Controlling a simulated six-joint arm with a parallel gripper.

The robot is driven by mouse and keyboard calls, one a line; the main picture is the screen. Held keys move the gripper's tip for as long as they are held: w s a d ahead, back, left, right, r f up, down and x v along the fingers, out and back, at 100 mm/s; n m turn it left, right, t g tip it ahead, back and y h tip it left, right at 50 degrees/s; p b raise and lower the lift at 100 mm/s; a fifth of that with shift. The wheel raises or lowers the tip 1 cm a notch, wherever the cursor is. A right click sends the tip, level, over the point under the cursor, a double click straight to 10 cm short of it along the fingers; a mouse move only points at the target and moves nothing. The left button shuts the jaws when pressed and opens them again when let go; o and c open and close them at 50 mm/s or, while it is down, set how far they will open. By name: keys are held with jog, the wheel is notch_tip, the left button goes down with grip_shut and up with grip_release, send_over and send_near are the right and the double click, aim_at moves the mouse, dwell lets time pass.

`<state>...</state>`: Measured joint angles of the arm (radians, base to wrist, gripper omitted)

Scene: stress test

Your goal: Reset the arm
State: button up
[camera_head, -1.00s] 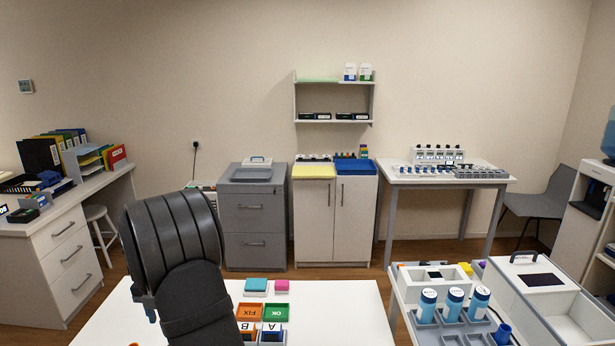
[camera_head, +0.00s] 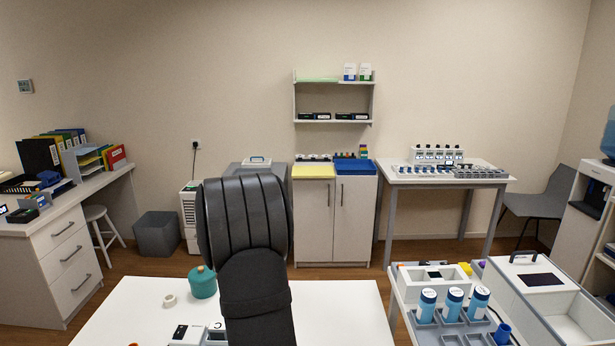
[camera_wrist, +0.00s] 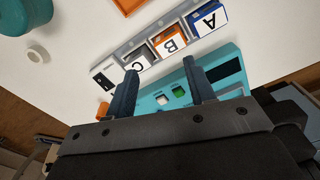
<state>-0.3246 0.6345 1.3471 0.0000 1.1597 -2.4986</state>
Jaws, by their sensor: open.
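My gripper (camera_wrist: 160,68) shows in the wrist view with its two dark fingers apart and nothing between them. It is over the white table, above a teal device (camera_wrist: 232,62) with a dark window and a green button. Just beyond the fingertips is a grey rack with blocks marked A (camera_wrist: 207,20), B (camera_wrist: 170,42) and C (camera_wrist: 138,64). I cannot tell the height of the fingers above these things. In the head view my black arm stands upright at the middle and the gripper is hidden.
On the white table (camera_head: 130,318) are a teal pot (camera_head: 203,282) and a tape roll (camera_head: 169,300). An orange tray (camera_wrist: 128,4) lies beyond the rack. The table's left part is mostly clear.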

jog(key=s+d+r+m, duration=0.1)
jog(key=d+m, duration=0.3)
jog(key=d, duration=1.4)
jog(key=s+d+r+m, duration=0.2)
jog(key=d+m, duration=0.1)
jog(key=d, duration=1.6)
jog(key=shift+s+r+m, duration=0.15)
jog(key=shift+r+m, duration=0.2)
jog(key=shift+m, duration=0.05)
jog(key=w+a+f+n, duration=0.1)
jog(key=w+a+n, duration=0.1)
jog(key=a, duration=0.8)
jog(key=w+a+f+n, duration=0.1)
jog(key=w+a+n, duration=0.1)
jog(key=a, duration=0.9)
jog(key=shift+w+a+n, duration=0.2)
jog(key=shift+w+n, duration=0.1)
jog(key=shift+w, duration=0.2)
jog(key=shift+f, duration=0.1)
